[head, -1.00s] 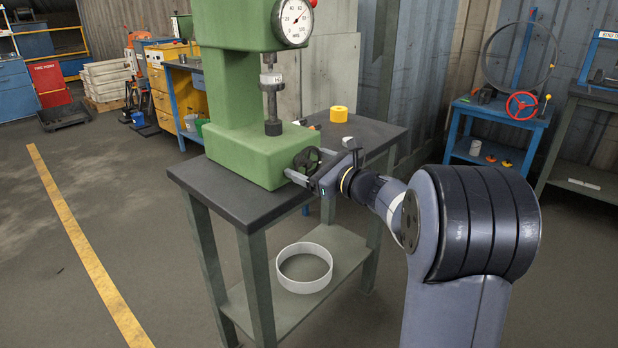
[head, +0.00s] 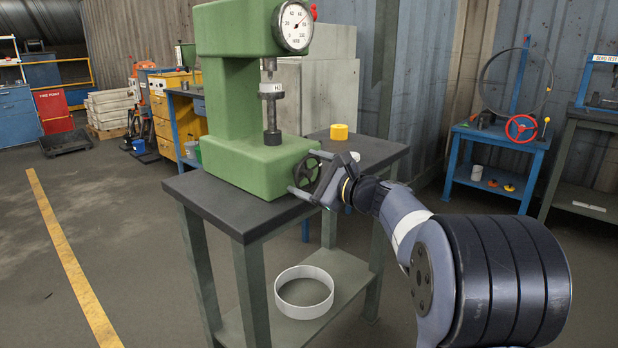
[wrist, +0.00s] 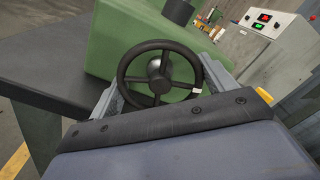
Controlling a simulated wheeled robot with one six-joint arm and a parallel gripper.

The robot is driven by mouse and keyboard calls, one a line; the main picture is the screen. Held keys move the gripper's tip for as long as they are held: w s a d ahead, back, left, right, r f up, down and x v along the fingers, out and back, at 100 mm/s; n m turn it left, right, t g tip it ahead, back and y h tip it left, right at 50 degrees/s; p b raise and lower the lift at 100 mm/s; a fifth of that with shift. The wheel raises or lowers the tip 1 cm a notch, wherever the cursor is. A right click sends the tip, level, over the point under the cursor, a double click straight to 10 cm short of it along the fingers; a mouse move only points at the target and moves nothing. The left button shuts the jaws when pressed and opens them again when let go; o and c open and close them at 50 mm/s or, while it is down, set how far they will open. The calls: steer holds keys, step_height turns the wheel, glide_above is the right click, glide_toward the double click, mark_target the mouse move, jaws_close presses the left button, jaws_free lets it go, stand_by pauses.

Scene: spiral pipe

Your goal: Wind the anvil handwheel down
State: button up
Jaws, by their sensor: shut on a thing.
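The black spoked anvil handwheel (head: 307,171) is on the right side of the green hardness tester (head: 237,110), near its base. In the wrist view the handwheel (wrist: 159,74) fills the middle, with a dark hub and a small white mark on its right rim. My gripper (head: 306,180) is shut on the handwheel, with one finger at each side of the rim. In the wrist view my gripper (wrist: 164,92) appears rolled relative to the bench. The tester's anvil (head: 272,137) stands under the indenter (head: 270,90). The dial gauge (head: 296,25) is at the top.
The tester stands on a dark bench (head: 185,186). A yellow roll (head: 339,132) and a small white piece lie on it behind my arm. A white ring (head: 304,293) lies on the lower shelf. A blue stand (head: 495,150) with a red wheel is at the right.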

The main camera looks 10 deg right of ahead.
stand_by(0.3)
steer(key=o, duration=1)
steer(key=shift+c, duration=0.2)
